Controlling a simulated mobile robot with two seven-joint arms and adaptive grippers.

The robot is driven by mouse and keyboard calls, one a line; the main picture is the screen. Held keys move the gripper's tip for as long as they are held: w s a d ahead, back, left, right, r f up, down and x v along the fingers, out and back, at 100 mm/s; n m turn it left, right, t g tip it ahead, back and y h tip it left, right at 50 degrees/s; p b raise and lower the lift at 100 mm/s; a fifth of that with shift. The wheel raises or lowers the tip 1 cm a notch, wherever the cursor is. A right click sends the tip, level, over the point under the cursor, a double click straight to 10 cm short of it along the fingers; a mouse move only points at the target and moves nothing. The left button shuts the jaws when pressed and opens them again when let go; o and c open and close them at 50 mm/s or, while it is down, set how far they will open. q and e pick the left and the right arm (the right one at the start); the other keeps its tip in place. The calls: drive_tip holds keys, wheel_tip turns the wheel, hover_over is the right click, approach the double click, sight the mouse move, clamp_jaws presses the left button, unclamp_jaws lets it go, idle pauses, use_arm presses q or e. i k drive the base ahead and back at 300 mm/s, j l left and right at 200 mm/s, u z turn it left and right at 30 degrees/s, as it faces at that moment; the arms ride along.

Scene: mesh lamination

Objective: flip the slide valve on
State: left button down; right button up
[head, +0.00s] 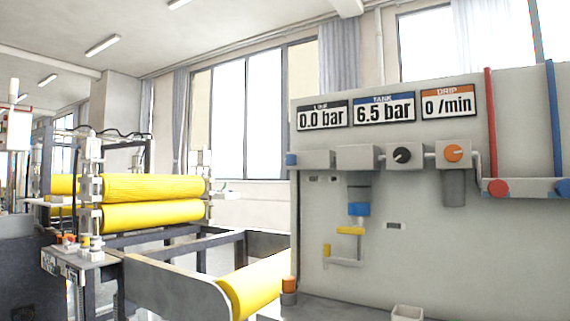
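A grey wall panel (450,260) on the right carries a row of air fittings. At the row's left end is a grey block (318,159) with a blue end piece (291,159); it may be the slide valve, but I cannot tell for sure. The line gauge (322,116) above it reads 0.0 bar. The tank gauge (384,108) reads 6.5 bar and the drip display (447,103) reads 0 /min. Neither of my grippers is in view.
Right of the block are a black knob (402,155), an orange knob (453,153), and red (497,187) and blue (562,187) round fittings on pipes. A blue-banded bowl (359,208) hangs below. Yellow rollers (150,216) on a frame stand left.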

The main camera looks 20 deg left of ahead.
sight(290, 159)
drive_tip(key=i+j+z, duration=0.25)
drive_tip(key=i+j, duration=0.15)
drive_tip(key=j, duration=0.25)
drive_tip(key=i+j+z, duration=0.1)
drive_tip(key=j, duration=0.25)
